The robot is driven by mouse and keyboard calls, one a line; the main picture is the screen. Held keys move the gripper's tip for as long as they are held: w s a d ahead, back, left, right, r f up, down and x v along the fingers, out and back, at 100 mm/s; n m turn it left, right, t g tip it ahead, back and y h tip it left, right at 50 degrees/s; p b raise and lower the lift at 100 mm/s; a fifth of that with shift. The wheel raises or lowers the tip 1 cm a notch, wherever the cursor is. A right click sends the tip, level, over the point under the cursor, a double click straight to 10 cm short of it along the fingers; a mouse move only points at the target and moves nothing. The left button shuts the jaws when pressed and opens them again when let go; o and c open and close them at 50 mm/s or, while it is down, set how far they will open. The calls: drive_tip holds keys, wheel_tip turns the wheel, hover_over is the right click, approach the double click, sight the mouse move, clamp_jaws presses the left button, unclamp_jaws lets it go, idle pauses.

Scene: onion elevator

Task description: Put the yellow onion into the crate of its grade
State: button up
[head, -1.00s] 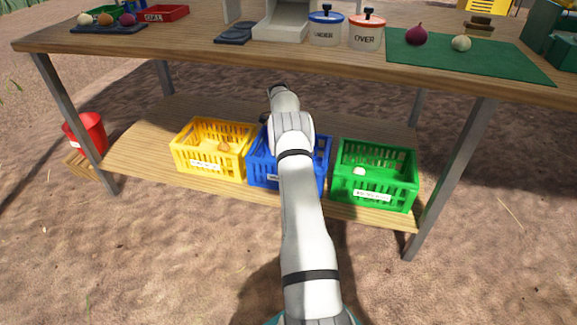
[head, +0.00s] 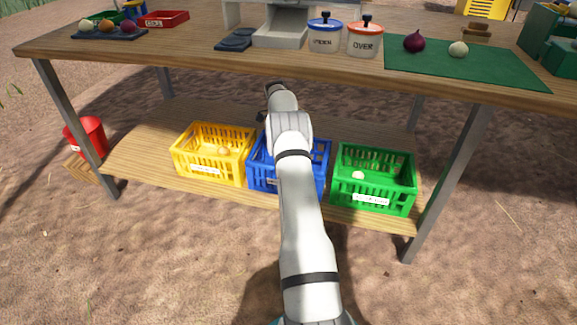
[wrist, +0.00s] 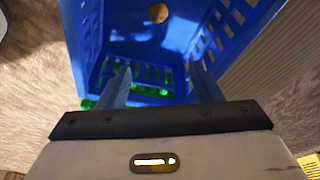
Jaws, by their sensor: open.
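The blue crate (head: 262,177) stands in the middle of the low shelf, partly hidden behind my arm in the head view. In the wrist view the blue crate (wrist: 85,30) fills the top, and one yellow-brown onion (wrist: 157,12) lies inside it. My gripper (wrist: 160,75) is open over the crate, with nothing between its fingers and the onion apart from them. In the head view the fingers are hidden. The yellow crate (head: 190,165) at left holds a yellow-brown onion (head: 224,151). The green crate (head: 350,185) at right holds a white onion (head: 358,175).
The bench top (head: 200,62) overhangs the shelf (head: 135,165). On it are a dark tray (head: 90,35) with several onions, two lidded jars (head: 325,40), and a green mat (head: 480,68) with a red onion (head: 414,41) and a white onion (head: 458,49). Bench legs (head: 455,165) flank the shelf.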

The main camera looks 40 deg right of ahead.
drive_tip(key=w+a+r+p, duration=0.2)
drive_tip(key=w+a, duration=0.3)
drive_tip(key=a, duration=0.6)
drive_tip(key=shift+w+a+p, duration=0.15)
drive_tip(key=shift+w+p, duration=0.25)
drive_tip(key=shift+p, duration=0.5)
